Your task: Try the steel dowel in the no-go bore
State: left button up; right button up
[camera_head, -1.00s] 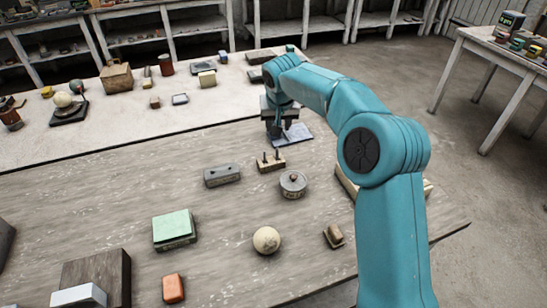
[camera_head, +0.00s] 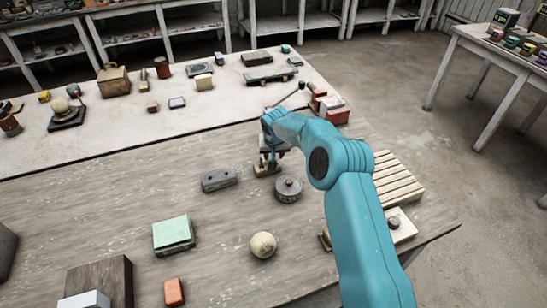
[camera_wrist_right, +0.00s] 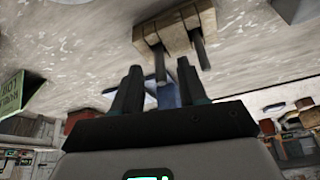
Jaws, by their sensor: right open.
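A small wooden block (camera_head: 266,171) with two upright dark pins stands mid-table, partly hidden by my right gripper (camera_head: 271,163) in the head view. In the right wrist view the block (camera_wrist_right: 176,29) shows two pins. One pin (camera_wrist_right: 160,68) lies between the open fingertips; the other pin (camera_wrist_right: 201,52) is outside them. Contact with the fingers is not clear. Both pins look dark grey, so I cannot tell which is the steel dowel. A grey block (camera_head: 218,179) with small dark marks on top, perhaps bores, lies left of the pins. My left gripper is out of view.
A round grey lidded piece (camera_head: 289,190) sits close to the pin block. A plaster ball (camera_head: 263,245), a green-topped box (camera_head: 173,234) and an orange block (camera_head: 174,292) lie nearer. A slatted wooden rack (camera_head: 398,181) is at the right. Bare table lies left of the grey block.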

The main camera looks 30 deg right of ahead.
jog(key=shift+w+f, duration=0.2)
jog(key=shift+s+r, duration=0.15)
jog(key=c, duration=0.7)
grip_shut()
